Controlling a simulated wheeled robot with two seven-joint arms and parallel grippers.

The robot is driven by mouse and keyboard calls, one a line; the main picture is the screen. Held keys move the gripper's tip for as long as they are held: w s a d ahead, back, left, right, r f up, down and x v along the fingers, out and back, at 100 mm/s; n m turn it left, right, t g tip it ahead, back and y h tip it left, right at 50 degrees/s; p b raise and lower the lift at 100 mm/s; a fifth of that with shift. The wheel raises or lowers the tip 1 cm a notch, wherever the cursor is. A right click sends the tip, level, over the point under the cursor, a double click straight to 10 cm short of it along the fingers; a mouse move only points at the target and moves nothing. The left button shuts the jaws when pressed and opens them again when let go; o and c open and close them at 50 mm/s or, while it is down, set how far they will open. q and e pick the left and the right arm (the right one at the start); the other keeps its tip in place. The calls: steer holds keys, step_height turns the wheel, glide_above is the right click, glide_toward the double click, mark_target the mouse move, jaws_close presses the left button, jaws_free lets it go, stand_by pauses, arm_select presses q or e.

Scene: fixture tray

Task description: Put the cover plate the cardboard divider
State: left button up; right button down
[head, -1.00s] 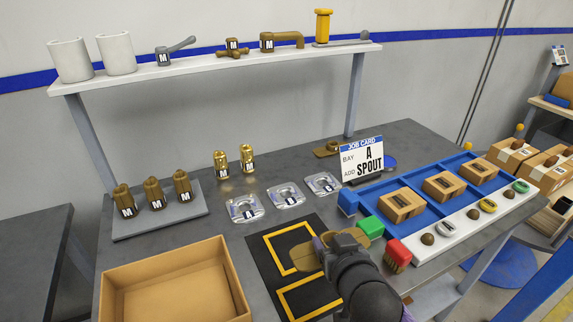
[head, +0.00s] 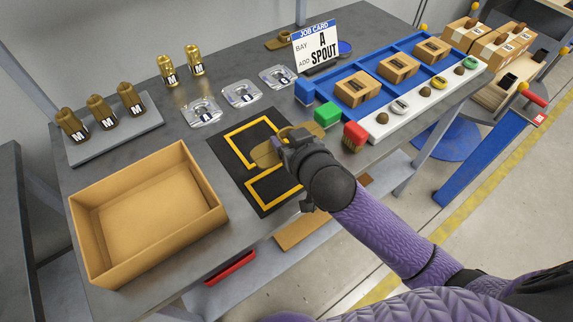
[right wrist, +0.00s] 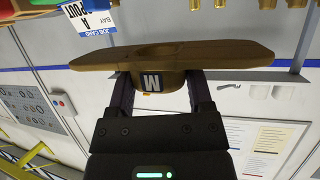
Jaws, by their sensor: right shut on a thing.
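My right gripper (head: 288,145) is shut on a brown, flat, rounded cover plate (head: 264,154), held over the right part of the black mat with yellow outlines. In the right wrist view the plate (right wrist: 215,54) spans across the jaws (right wrist: 158,90), which grip a short boss marked M under its middle. The arm hides part of the plate in the head view. An open cardboard box (head: 88,243) stands at the front left, empty; I cannot make out a divider in it. My left gripper is not in view.
The black mat (head: 228,157) lies mid-table. Clear packs (head: 242,93) lie behind it, brass parts (head: 167,70) further back. A blue tray (head: 335,112) with small boxes, a green block (head: 327,115) and a red block (head: 354,136) are at right. A job card (head: 316,46) stands behind.

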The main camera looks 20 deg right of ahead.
mark_target(289, 179)
steer(key=shift+s+a+f, duration=0.15)
steer(key=shift+s+f, duration=0.05)
steer(key=shift+f, duration=0.3)
step_height(289, 179, down, 9)
steer(key=b, duration=0.4)
steer(key=shift+f, duration=0.3)
steer(key=shift+f+b, duration=0.15)
steer(key=shift+b, duration=0.15)
jaws_free()
